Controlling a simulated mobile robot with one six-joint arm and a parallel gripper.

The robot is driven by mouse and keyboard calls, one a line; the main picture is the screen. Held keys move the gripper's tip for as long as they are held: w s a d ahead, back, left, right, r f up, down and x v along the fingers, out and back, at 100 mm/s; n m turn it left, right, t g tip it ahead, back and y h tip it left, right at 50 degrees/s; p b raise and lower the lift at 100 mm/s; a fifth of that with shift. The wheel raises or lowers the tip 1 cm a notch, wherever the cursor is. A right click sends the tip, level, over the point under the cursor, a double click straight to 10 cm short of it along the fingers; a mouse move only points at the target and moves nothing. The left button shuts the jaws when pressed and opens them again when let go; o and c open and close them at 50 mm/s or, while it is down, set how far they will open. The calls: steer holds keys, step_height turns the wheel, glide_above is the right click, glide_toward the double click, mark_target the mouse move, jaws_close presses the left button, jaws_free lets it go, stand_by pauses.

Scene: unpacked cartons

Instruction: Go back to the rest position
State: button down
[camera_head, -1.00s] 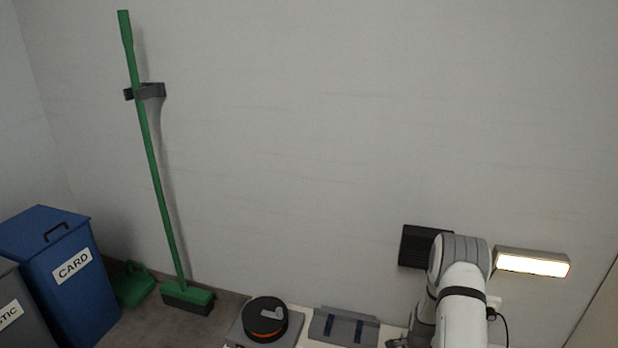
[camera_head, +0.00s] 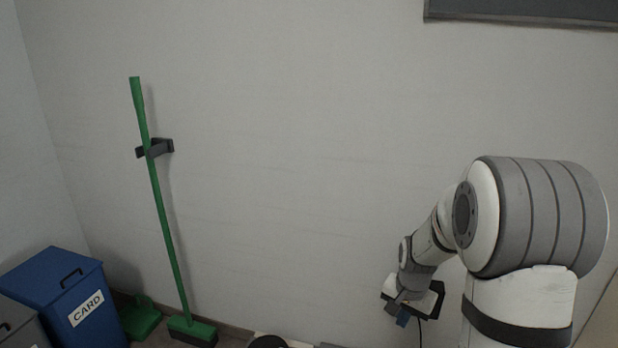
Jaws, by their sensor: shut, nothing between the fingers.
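My gripper (camera_head: 402,319) is at the end of my arm, right of centre and low in the head view, in front of the wall. It is small and partly covered by the wrist housing. It is shut, and nothing shows held in it. My arm (camera_head: 520,215) stands raised at the right, with its big grey-ribbed joint close to the camera and its forearm reaching down and left to the wrist.
A green broom (camera_head: 166,215) hangs in a wall clip (camera_head: 155,148). A blue CARD bin (camera_head: 65,295), a grey bin (camera_head: 20,328) and a green dustpan (camera_head: 140,318) stand at lower left. A grey board (camera_head: 525,10) is at upper right. The middle wall is bare.

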steer(key=s+a+r+n+p, duration=0.3)
steer(key=s+r+p, duration=0.4)
steer(key=s+r, duration=0.3)
steer(key=s+a+r+n+t+p, duration=0.1)
steer(key=s+a+r+n+p, duration=0.3)
steer(key=r, duration=1.5)
steer(key=s+p, duration=0.3)
steer(key=s, duration=0.4)
steer(key=shift+r, duration=0.1)
